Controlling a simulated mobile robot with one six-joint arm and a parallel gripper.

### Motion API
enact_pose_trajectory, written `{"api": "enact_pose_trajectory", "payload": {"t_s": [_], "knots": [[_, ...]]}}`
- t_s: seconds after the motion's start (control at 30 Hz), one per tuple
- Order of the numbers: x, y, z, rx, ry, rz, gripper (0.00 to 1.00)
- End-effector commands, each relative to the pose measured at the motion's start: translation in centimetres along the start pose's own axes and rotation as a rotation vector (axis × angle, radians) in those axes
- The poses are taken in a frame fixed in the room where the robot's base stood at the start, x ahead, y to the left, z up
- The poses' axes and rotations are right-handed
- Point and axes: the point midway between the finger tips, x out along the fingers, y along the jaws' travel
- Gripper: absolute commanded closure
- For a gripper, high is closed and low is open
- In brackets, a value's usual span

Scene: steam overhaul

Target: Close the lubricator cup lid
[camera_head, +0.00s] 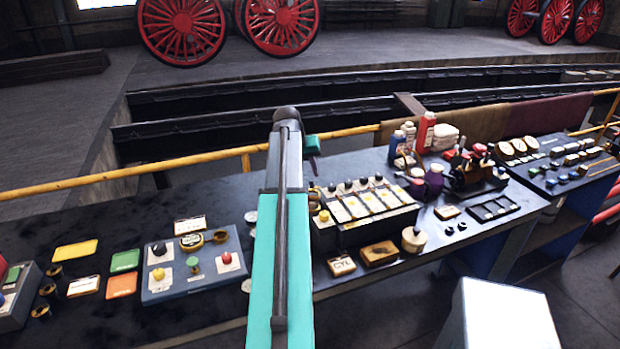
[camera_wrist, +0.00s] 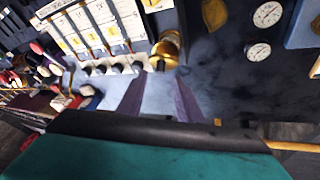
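A brass cup (camera_wrist: 166,48) with a rounded, shiny rim stands at the corner of a labelled panel (camera_wrist: 92,27) in the wrist view. I take it for the lubricator cup; its lid's position is hard to make out. The panel, with its row of cream plates, also shows in the head view (camera_head: 365,203), where my arm partly covers its left side. My gripper (camera_wrist: 162,76) has purple finger edges pointing toward the cup, seemingly just short of it. In the head view only a purple finger tip (camera_head: 314,166) shows beside my arm. The finger gap is unclear, and I see nothing held.
Left of my arm are a blue-grey knob panel (camera_head: 190,268) and colored plates. Bottles (camera_head: 426,132) and a dark fixture (camera_head: 472,176) stand to the right. A yellow rail (camera_head: 120,178) runs behind the bench. Two gauges (camera_wrist: 264,30) show right of the cup.

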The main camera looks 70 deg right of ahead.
Motion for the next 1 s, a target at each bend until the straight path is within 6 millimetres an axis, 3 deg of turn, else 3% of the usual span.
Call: {"api": "enact_pose_trajectory", "payload": {"t_s": [0.5,1.0], "knots": [[4.5,0.0,-0.1,0.0,-0.001,0.0,0.67],[5.2,-0.1,-0.1,-0.002,0.001,-0.001,0.67]]}}
